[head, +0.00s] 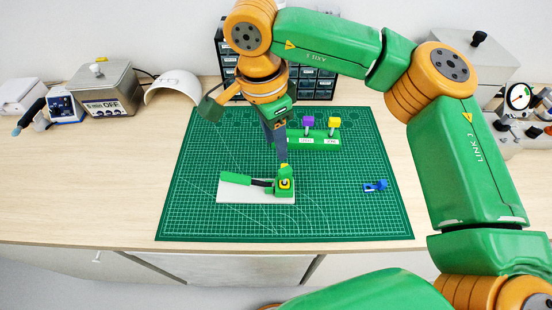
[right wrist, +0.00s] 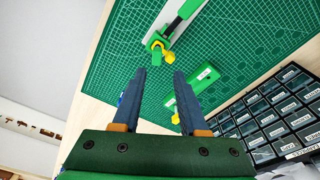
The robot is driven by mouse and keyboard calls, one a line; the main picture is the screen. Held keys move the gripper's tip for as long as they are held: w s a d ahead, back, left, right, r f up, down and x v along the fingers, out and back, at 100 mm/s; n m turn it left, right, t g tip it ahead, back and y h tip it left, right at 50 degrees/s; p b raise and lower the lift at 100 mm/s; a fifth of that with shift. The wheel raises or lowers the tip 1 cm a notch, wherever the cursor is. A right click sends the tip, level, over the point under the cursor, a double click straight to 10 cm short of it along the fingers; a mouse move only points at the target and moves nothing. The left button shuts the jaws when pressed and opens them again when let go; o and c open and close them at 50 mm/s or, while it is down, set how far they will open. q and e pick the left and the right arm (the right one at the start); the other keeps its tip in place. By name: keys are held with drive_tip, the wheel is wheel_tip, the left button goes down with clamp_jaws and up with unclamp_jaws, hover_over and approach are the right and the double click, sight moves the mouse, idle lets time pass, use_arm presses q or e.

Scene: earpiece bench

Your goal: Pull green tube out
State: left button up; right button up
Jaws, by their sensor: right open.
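A white plate (head: 228,193) lies on the green cutting mat. At its right end stands a green block (head: 285,187) with a yellow ring on its front and a yellow piece (right wrist: 169,57) projecting from it. A black rod (head: 262,182) runs left from the block to a green tube-like piece (head: 234,177), which lies along the plate; it also shows in the right wrist view (right wrist: 189,9). My right gripper (right wrist: 160,72) is open and empty, pointing down just above the green block, its tips near the yellow piece. My left gripper is not in view.
A green holder (head: 320,136) with purple and yellow pieces stands behind the plate. A small blue part (head: 375,186) lies to the right on the mat (head: 340,215). A drawer cabinet (right wrist: 262,122) stands at the back. The mat's front is clear.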

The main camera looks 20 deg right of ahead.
sight(285, 170)
drive_tip(key=f+b, duration=0.3)
drive_tip(key=d+f+b, duration=0.1)
drive_tip(key=f+b, duration=0.1)
drive_tip(key=f, duration=0.1)
drive_tip(key=d+f+b, duration=0.1)
drive_tip(key=f+b, duration=0.2)
drive_tip(key=shift+f+b, duration=0.3)
drive_tip(key=shift+r, duration=0.1)
clamp_jaws()
idle(0.6)
drive_tip(key=shift+r, duration=0.1)
idle(0.3)
